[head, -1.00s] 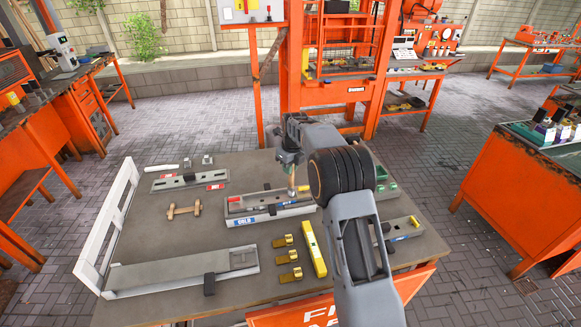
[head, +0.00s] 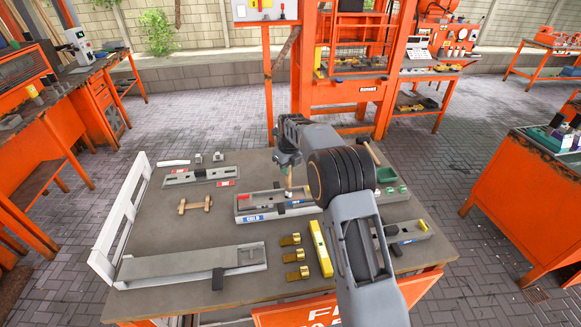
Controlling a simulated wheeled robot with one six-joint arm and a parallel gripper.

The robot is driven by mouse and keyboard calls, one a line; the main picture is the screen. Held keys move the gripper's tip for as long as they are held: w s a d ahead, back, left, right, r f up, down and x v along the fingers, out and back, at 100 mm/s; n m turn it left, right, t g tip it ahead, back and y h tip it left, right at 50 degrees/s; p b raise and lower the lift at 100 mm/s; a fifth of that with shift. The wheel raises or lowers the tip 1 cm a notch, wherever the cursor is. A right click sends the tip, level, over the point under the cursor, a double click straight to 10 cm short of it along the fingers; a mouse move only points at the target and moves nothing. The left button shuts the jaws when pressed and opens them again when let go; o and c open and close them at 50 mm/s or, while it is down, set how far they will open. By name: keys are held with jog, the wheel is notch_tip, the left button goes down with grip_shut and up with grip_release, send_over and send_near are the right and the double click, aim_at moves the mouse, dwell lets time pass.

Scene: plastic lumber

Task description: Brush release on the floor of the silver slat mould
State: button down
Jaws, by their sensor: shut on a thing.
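A silver slat mould (head: 243,213) with a blue label on its front side lies in the middle of the table. Its long recess faces up, and a dark clamp-like piece sits across it. My gripper (head: 288,163) is above the right half of this mould, shut on a slim upright brush (head: 289,181). The brush's lower end is down at the mould's recess. I cannot tell whether its tip touches the floor. My own arm hides part of the mould's right end and the table beyond.
A long grey mould (head: 180,267) lies front left beside a white rack (head: 118,220). Another mould (head: 200,176) lies back left, and a wooden piece (head: 195,204) is nearer. Brass parts (head: 293,256) and a yellow bar (head: 321,248) lie in front. Another mould (head: 410,232) lies right.

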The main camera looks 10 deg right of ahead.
jog(key=shift+a, duration=1.25)
jog(key=a+p, duration=0.2)
jog(key=a, duration=0.4)
jog(key=shift+a+f, duration=0.15)
jog(key=shift+a, duration=0.35)
jog(key=a+p, duration=0.1)
jog(key=a, duration=0.2)
dwell(0.5)
